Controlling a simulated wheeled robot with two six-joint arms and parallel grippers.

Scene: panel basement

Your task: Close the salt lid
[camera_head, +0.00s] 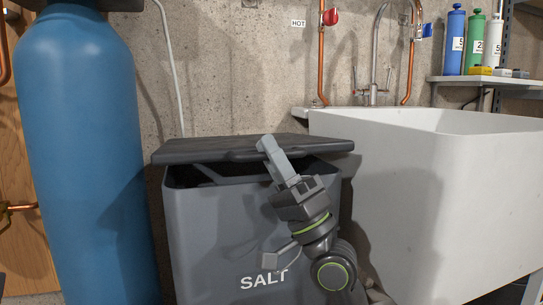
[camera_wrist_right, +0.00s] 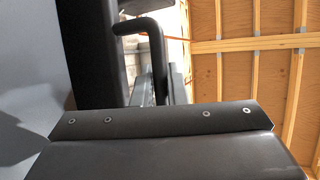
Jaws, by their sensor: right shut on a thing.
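The dark grey salt bin (camera_head: 215,235), marked SALT on its front, stands between the blue tank and the white sink. Its dark lid (camera_head: 225,147) is partly open, with a dark gap between it and the bin's rim. My right gripper (camera_head: 268,146) is at the lid's front edge and is shut on the lid. In the right wrist view a dark handle-like bar (camera_wrist_right: 145,28) and dark panel edges show close up; the fingertips' contact is not clear there. My left gripper is in neither view.
A tall blue tank (camera_head: 85,150) stands close on the left of the bin. A large white sink (camera_head: 450,200) stands close on the right. A shelf with several bottles (camera_head: 476,45) is at the upper right. The concrete wall (camera_head: 230,70) is behind the lid.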

